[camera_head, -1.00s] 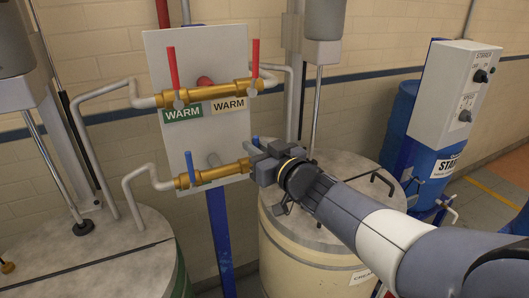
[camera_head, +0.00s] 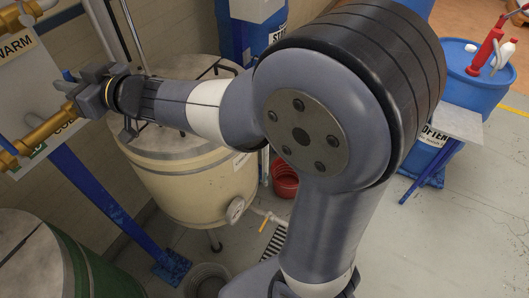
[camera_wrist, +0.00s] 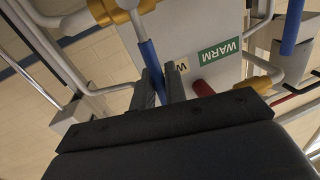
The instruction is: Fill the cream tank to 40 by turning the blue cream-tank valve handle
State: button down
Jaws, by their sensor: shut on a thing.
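The blue cream-tank valve handle (camera_wrist: 149,58) stands on a brass valve and shows between my gripper's fingers (camera_wrist: 158,82) in the wrist view. My gripper is shut on it. In the head view my gripper (camera_head: 82,84) is at the brass pipe at upper left, and a bit of the blue handle (camera_head: 69,75) shows beside the jaws. The cream tank (camera_head: 185,185) stands below my arm, its lid partly hidden by the arm.
A green tank (camera_head: 70,262) stands at lower left. A red bucket (camera_head: 285,180) and a floor drain grate (camera_head: 272,245) are beside the cream tank. A blue drum (camera_head: 475,80) with bottles stands at right. The wrist view shows a green WARM label (camera_wrist: 219,54).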

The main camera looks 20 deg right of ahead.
jog(key=m, duration=0.1)
jog(key=w+d+m+p, duration=0.1)
jog(key=d+m, duration=0.1)
jog(key=shift+w+f+m, duration=0.25)
jog(key=shift+f+m, duration=0.05)
jog(key=shift+m, duration=0.1)
jog(key=m, duration=0.1)
jog(key=w+d+f+m, duration=0.1)
jog(key=m, duration=0.1)
jog(key=d+m+t, duration=0.1)
jog(key=shift+w+f+m+p, duration=0.2)
jog(key=shift+f+m+p, duration=0.1)
jog(key=shift+p, duration=0.1)
jog(key=shift+t, duration=0.3)
jog(key=shift+w+d+f+m+t+b, duration=0.2)
jog(key=shift+f+m, duration=0.15)
jog(key=shift+m, duration=0.45)
jog(key=shift+w+d+f+m+t+b, duration=0.15)
jog(key=shift+d+f+m, duration=0.2)
jog(key=shift+m, duration=0.45)
jog(key=shift+w+d+f+m+t+b, duration=0.15)
jog(key=shift+f+m, duration=0.25)
jog(key=shift+m, duration=0.4)
